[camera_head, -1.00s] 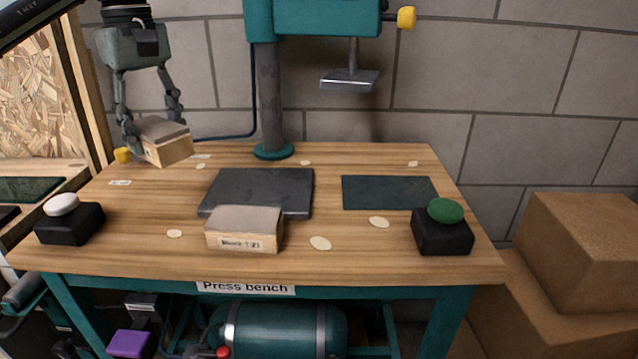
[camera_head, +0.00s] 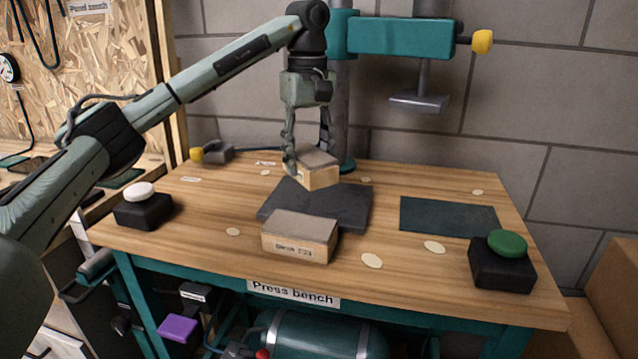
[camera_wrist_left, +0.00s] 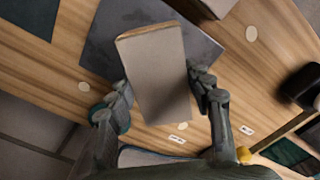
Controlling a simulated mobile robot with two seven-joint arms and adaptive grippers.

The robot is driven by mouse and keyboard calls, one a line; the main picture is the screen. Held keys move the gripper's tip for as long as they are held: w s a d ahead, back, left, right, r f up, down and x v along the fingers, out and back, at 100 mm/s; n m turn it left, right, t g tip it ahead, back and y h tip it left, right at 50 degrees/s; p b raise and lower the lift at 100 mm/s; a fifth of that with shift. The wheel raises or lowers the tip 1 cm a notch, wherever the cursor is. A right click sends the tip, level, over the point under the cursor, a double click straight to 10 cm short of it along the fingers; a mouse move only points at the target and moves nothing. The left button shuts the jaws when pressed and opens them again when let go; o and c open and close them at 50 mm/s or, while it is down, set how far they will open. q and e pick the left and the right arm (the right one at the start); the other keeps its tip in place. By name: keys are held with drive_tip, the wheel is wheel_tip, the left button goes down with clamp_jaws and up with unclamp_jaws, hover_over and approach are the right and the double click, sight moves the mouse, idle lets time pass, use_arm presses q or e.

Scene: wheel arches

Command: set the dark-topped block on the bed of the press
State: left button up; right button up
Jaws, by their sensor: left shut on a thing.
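My left gripper (camera_head: 308,150) is shut on a wooden block with a grey-brown top (camera_head: 318,168). In the left wrist view this block (camera_wrist_left: 155,75) sits between the two fingers, its broad face toward the camera. In the head view it appears over the back part of the dark press bed plate (camera_head: 350,207); the gap below is hard to judge. The plate also shows behind the block in the wrist view (camera_wrist_left: 105,40). A second, labelled wooden block with a grey top (camera_head: 300,235) stands at the plate's front edge. My right gripper is out of view.
The teal press (camera_head: 400,38) stands behind, its flat ram (camera_head: 418,102) raised to the right. A dark green mat (camera_head: 448,216) lies right of the plate. Black boxes with a green button (camera_head: 502,262) and a white button (camera_head: 143,208) stand at the sides.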

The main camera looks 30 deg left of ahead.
use_arm(q)
drive_tip(key=shift+w+d+f, duration=0.45)
drive_tip(key=shift+w+d, duration=0.1)
drive_tip(key=shift+w, duration=0.15)
drive_tip(key=shift+f, duration=0.2)
wheel_tip(320, 180, down, 3)
drive_tip(key=shift+f, duration=0.4)
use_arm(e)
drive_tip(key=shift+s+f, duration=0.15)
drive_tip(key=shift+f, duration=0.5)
use_arm(q)
drive_tip(key=shift+f, duration=0.15)
drive_tip(key=o, duration=1.3)
drive_tip(key=shift+c, duration=0.2)
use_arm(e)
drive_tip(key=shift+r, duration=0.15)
